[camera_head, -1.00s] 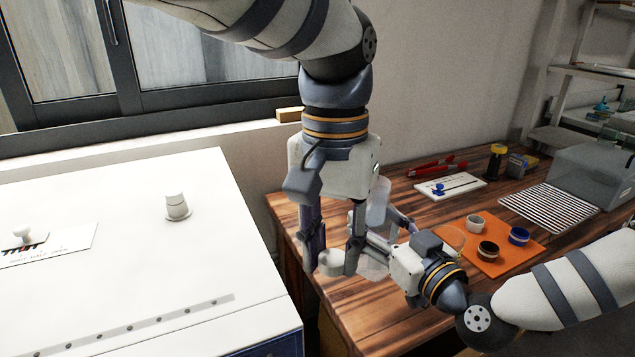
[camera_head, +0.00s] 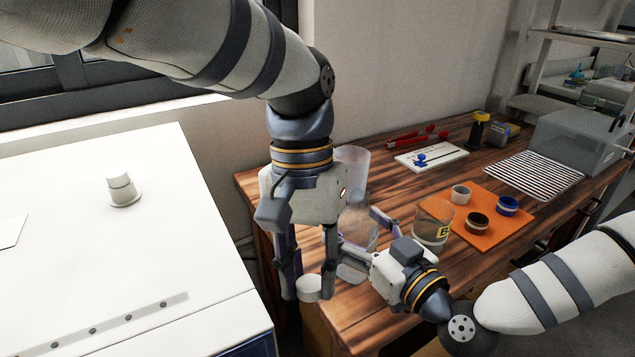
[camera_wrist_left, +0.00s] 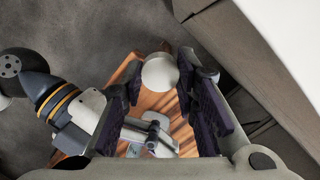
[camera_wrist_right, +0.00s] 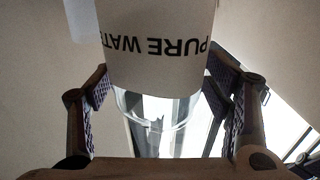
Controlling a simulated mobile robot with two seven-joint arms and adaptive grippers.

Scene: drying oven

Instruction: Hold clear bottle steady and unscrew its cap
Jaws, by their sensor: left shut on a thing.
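A white cap (camera_head: 308,288) sits between the fingertips of my left gripper (camera_head: 308,272), which is shut on it. The cap also shows in the left wrist view (camera_wrist_left: 160,73), with space between it and my right gripper. The clear bottle (camera_head: 357,232) is faint in the head view and partly hidden by my left gripper. Its "PURE WAT…" label (camera_wrist_right: 160,50) appears upside down in the right wrist view. My right gripper (camera_head: 357,229) has its fingers spread on either side of the bottle; contact is hard to judge.
An orange mat (camera_head: 480,238) holds several small round pieces. A striped rack (camera_head: 535,176) and a grey box (camera_head: 580,140) are farther right. A white cabinet top (camera_head: 80,250) fills the left.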

